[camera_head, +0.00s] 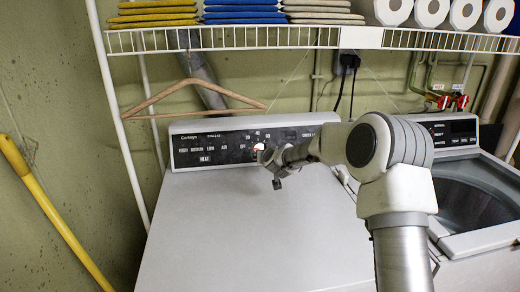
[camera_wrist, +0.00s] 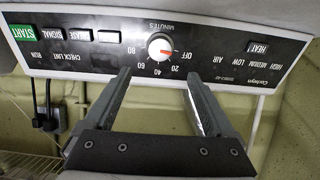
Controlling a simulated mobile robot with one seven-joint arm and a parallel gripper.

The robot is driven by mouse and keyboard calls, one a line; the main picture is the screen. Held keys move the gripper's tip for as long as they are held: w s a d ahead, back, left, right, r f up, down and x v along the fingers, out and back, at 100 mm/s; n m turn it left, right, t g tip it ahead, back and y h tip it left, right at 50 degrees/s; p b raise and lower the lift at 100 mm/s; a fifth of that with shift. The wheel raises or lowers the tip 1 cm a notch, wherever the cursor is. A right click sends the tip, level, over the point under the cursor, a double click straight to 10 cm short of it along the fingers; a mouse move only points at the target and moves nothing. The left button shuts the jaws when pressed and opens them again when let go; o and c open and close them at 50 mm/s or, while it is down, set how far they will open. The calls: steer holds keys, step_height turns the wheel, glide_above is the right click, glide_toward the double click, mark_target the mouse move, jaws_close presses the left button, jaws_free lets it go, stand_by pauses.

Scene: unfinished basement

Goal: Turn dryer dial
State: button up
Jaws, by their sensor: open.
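The dryer dial (camera_wrist: 160,46) is a round white knob with a red pointer, on the dark control panel (camera_wrist: 90,45). It is ringed by OFF, 20, 40, 60 and 80 minute marks, upside down in the wrist view. The red pointer points towards the side between OFF and 20. My gripper (camera_wrist: 158,74) is open, its two fingers spread to either side of the dial's line, with nothing between them. I cannot tell how near the tips are to the panel. In the head view, my gripper (camera_head: 265,160) is at the dial (camera_head: 258,147) and partly covers it.
The dryer's flat white top (camera_head: 240,230) is clear. A washer (camera_head: 475,195) with an open tub stands at right. A wire shelf (camera_head: 240,38) with folded cloths and rolls hangs above. A wooden hanger (camera_head: 190,98) hangs behind the panel; a yellow pole (camera_head: 55,215) leans at left.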

mark_target(260, 148)
steer(key=shift+p+x, duration=1.25)
steer(key=shift+x, duration=4.65)
steer(key=shift+s, duration=0.15)
steer(key=c, duration=1.4)
steer(key=shift+o, duration=0.2)
